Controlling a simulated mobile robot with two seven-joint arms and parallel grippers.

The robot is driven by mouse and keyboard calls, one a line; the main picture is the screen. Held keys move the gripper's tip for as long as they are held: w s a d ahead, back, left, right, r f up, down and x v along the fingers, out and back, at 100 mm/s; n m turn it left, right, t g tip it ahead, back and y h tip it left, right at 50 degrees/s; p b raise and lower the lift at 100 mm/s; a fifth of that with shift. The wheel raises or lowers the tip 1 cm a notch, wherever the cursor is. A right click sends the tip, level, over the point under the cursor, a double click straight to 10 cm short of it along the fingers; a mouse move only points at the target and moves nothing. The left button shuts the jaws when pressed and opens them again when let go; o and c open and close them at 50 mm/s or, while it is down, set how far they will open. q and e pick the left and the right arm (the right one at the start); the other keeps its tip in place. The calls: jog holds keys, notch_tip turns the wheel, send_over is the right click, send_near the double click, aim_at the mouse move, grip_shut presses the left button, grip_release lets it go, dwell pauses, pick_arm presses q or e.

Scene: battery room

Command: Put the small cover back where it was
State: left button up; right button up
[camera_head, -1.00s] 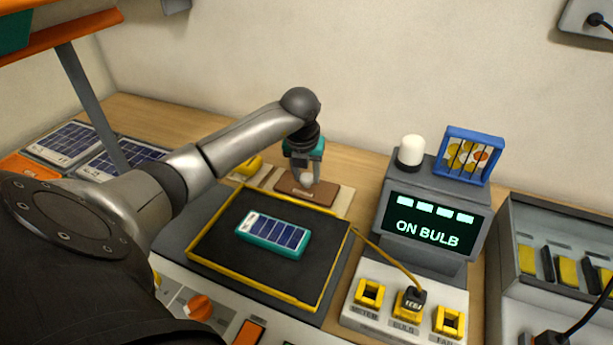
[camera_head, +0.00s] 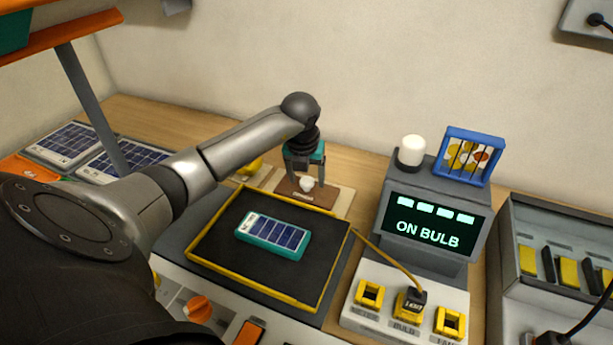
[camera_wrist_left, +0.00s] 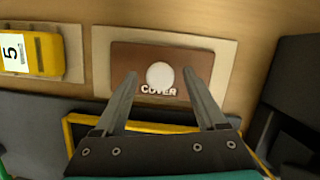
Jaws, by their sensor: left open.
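The small cover (camera_head: 317,195) is a flat brown plate with a white round knob (camera_head: 307,184). It lies on a pale board at the back of the bench. In the left wrist view the cover (camera_wrist_left: 200,60) bears the word COVER, and its knob (camera_wrist_left: 160,75) sits between the two fingers. My left gripper (camera_head: 304,176) is open above the cover, with its fingers on either side of the knob and apart from it. The left wrist view also shows the gripper (camera_wrist_left: 163,80). My right gripper is not in view.
A yellow-rimmed black tray (camera_head: 215,262) in front holds a small solar panel (camera_head: 273,236). A grey console (camera_head: 430,222) reading ON BULB stands to the right. A yellow block (camera_wrist_left: 45,53) marked 5 sits left of the cover. Larger panels (camera_head: 66,144) lie at the far left.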

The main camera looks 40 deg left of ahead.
aim_at(304, 200)
pick_arm(q)
jog(key=p+v, duration=0.1)
jog(key=v, duration=1.1)
jog(key=shift+r+p, duration=0.2)
jog(key=shift+p, duration=0.1)
